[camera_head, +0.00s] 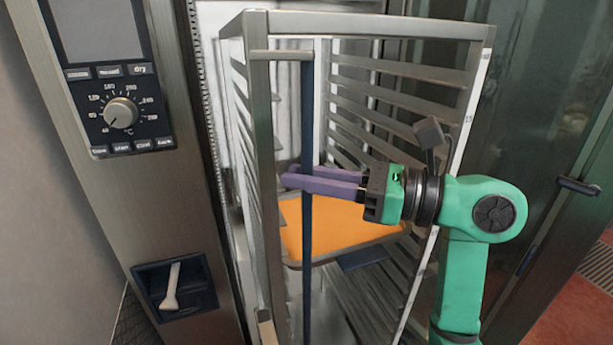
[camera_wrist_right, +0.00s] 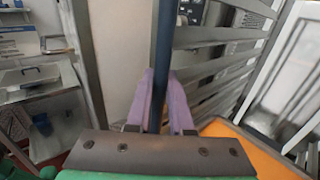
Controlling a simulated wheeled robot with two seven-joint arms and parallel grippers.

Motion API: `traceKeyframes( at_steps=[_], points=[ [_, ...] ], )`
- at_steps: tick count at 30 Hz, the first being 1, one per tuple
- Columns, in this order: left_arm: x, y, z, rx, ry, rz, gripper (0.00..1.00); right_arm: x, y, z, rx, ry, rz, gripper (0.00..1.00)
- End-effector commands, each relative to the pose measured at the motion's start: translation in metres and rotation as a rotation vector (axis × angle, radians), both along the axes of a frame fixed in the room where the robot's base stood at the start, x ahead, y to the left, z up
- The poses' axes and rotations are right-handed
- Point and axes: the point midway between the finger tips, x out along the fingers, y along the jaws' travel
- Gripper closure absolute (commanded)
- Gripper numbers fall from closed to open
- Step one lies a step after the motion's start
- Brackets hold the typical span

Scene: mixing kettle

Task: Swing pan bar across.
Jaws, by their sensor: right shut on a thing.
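The pan bar (camera_head: 307,110) is a dark blue upright rod. It stands across the front of the metal rack near its left post, joined at the top to a short metal arm (camera_head: 281,55). My right gripper (camera_head: 296,182) reaches in from the right, its purple fingers shut on the bar at about mid-height. In the right wrist view the bar (camera_wrist_right: 164,45) runs between the two fingers (camera_wrist_right: 160,85). My left gripper is not in view.
The tall rack (camera_head: 370,24) stands in the open oven. An orange-filled tray (camera_head: 408,224) sits in it behind the bar. The control panel (camera_head: 120,113) is at left. A glass door with a handle (camera_head: 579,187) is at right.

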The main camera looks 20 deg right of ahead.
Motion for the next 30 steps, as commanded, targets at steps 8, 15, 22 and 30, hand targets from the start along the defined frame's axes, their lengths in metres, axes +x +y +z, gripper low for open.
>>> traceKeyframes(
  at_steps=[8, 15, 22, 30],
  points=[
    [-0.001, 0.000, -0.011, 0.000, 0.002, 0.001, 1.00, 0.007, -0.002, -0.002, 0.001, 0.001, 0.118, 1.00],
    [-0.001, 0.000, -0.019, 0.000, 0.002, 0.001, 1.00, 0.015, -0.002, -0.001, 0.001, 0.001, 0.284, 1.00],
    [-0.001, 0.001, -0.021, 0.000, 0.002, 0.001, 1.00, 0.022, -0.001, 0.001, 0.003, 0.000, 0.418, 1.00],
    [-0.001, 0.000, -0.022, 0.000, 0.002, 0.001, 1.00, 0.025, 0.000, 0.001, 0.002, -0.002, 0.494, 1.00]
  ],
)
